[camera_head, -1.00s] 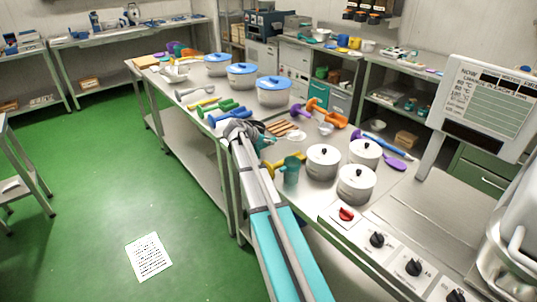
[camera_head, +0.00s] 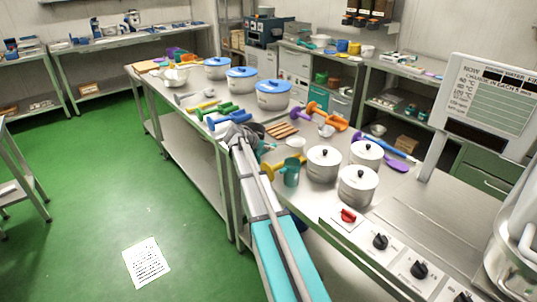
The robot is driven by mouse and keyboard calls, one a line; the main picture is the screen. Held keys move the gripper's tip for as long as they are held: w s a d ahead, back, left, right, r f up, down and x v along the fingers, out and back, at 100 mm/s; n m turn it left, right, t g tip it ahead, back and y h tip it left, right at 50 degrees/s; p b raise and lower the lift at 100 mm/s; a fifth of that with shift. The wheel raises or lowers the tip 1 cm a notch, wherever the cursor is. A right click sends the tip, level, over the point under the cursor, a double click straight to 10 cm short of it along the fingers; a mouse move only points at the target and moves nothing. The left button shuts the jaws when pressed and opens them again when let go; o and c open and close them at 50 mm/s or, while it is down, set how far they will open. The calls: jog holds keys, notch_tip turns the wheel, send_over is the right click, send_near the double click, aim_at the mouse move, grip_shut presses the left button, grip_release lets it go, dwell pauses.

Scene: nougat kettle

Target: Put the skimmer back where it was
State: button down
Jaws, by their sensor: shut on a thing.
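My gripper (camera_head: 240,136) is low over the near left edge of the long steel table (camera_head: 400,212), at the end of my outstretched arm. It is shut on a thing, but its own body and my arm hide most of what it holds. I cannot tell for certain which piece is the skimmer. A grey metal long-handled utensil (camera_head: 190,96) lies on the table farther back. A blue-handled utensil (camera_head: 228,119) and green-handled ones (camera_head: 222,108) lie just beyond my gripper.
Blue-lidded pots (camera_head: 272,95) stand behind. Lidded steel pots (camera_head: 357,186), a teal jug (camera_head: 291,173) and a yellow utensil (camera_head: 268,171) stand or lie to the right of my arm. A wooden rack (camera_head: 282,130) is near my gripper. Green floor at left is mostly clear.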

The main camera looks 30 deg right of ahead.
jog(key=shift+f+b, duration=0.6)
jog(key=shift+f, duration=0.35)
jog(key=shift+f, duration=0.15)
jog(key=shift+c, duration=2.2)
grip_release()
jog(key=shift+r, duration=0.25)
jog(key=shift+s+a+r+p, duration=0.1)
jog(key=shift+a+r+p, duration=0.3)
jog(key=shift+a+p, duration=0.15)
jog(key=p+v, duration=0.6)
jog(key=v, duration=0.4)
jog(key=shift+a, duration=0.35)
jog(key=shift+s, duration=0.1)
